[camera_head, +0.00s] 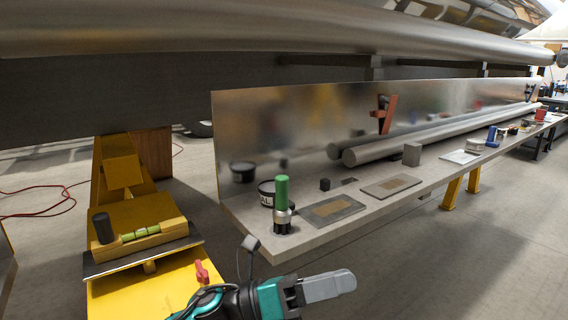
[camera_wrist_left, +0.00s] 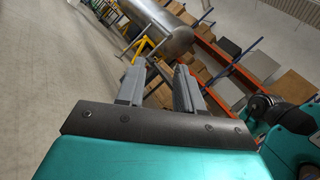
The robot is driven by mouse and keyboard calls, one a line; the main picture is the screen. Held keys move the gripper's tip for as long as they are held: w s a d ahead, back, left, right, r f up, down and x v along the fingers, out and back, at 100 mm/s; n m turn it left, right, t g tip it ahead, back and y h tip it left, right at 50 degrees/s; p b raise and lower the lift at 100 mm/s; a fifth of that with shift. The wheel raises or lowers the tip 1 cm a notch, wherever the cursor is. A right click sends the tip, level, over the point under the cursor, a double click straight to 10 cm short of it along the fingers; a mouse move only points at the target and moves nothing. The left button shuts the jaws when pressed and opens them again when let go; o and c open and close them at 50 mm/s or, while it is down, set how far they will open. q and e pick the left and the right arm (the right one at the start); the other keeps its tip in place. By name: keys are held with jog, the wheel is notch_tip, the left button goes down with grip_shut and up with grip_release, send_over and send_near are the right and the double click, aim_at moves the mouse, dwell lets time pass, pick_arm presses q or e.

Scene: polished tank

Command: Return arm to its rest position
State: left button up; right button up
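My left gripper (camera_head: 328,286) is at the bottom of the head view, in front of the shelf's near corner, with its grey fingers pointing right. In the left wrist view, its two fingers (camera_wrist_left: 160,68) stand apart with an empty gap between them, so it is open and holds nothing. It is apart from the shelf and the objects on it. My right gripper is not in view.
A long metal shelf (camera_head: 250,232) carries a green-topped tool (camera_head: 282,205), a black tub (camera_head: 266,190), flat plates (camera_head: 333,209) and a grey block (camera_head: 412,154). A yellow stand (camera_head: 140,295) with a spirit level (camera_head: 140,235) is at left. Floor right of the gripper is clear.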

pick_arm(q)
jog(key=w+a+f+n+t+y, duration=0.1)
jog(key=a+f+n+t+y, duration=0.6)
jog(key=n, duration=0.7)
jog(key=w+a+f+n+t+y, duration=0.1)
jog(key=a+f+n+t+y, duration=0.3)
jog(key=n+t, duration=0.75)
jog(key=s+a+f+n+g+y, duration=0.4)
jog(key=s+a+f+n, duration=0.3)
jog(key=f+n, duration=0.2)
jog(key=s+a+f+n+g+y, duration=0.4)
jog(key=s+a+f+n, duration=0.3)
jog(key=s+f+n, duration=0.1)
jog(key=shift+f+n+g+p, duration=0.35)
jog(key=shift+f, duration=0.4)
